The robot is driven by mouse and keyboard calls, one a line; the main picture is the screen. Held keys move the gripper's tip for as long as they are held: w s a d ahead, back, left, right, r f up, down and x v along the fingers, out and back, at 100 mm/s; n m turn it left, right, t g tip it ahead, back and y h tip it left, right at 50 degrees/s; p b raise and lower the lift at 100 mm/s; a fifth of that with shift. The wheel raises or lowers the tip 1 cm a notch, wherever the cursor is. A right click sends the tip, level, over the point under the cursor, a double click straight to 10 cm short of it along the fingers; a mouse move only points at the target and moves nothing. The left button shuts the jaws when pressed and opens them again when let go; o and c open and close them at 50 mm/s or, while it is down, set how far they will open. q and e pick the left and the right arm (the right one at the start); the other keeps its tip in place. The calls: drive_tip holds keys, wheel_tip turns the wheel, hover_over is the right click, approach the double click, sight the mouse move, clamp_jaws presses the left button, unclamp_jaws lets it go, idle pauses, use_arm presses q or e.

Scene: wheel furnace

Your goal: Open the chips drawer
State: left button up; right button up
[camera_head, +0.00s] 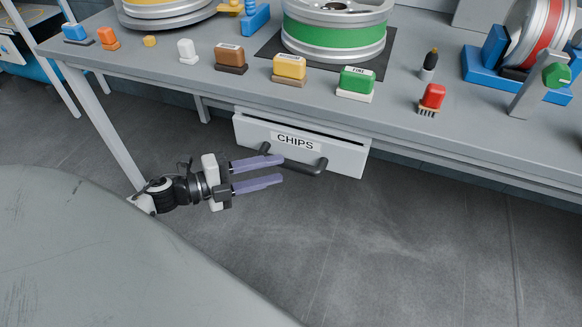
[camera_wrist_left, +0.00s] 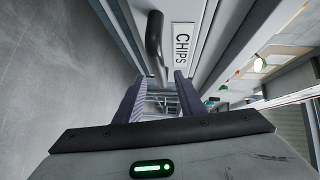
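The chips drawer (camera_head: 345,160) is a white box front under the grey workbench, with a CHIPS label (camera_head: 295,142) and a dark bar handle (camera_head: 307,168). A dark gap shows along its top edge; I cannot tell whether it is slightly open. My left gripper (camera_head: 281,169) is open and empty, its two purple fingers pointing right at the handle's left part. In the left wrist view the handle (camera_wrist_left: 154,35) runs up from between the fingertips (camera_wrist_left: 161,76), beside the label (camera_wrist_left: 182,45); contact cannot be told. My right gripper is not in view.
The workbench (camera_head: 200,82) carries a green-banded wheel (camera_head: 335,35), several coloured stamp-like blocks, a red brush (camera_head: 432,97) and a blue stand (camera_head: 485,65). A table leg (camera_head: 100,125) stands left of my left gripper. The floor (camera_head: 400,240) before the drawer is clear.

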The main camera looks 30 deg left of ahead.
sight(286, 167)
use_arm(q)
drive_tip(key=shift+x, duration=2.8)
clamp_jaws()
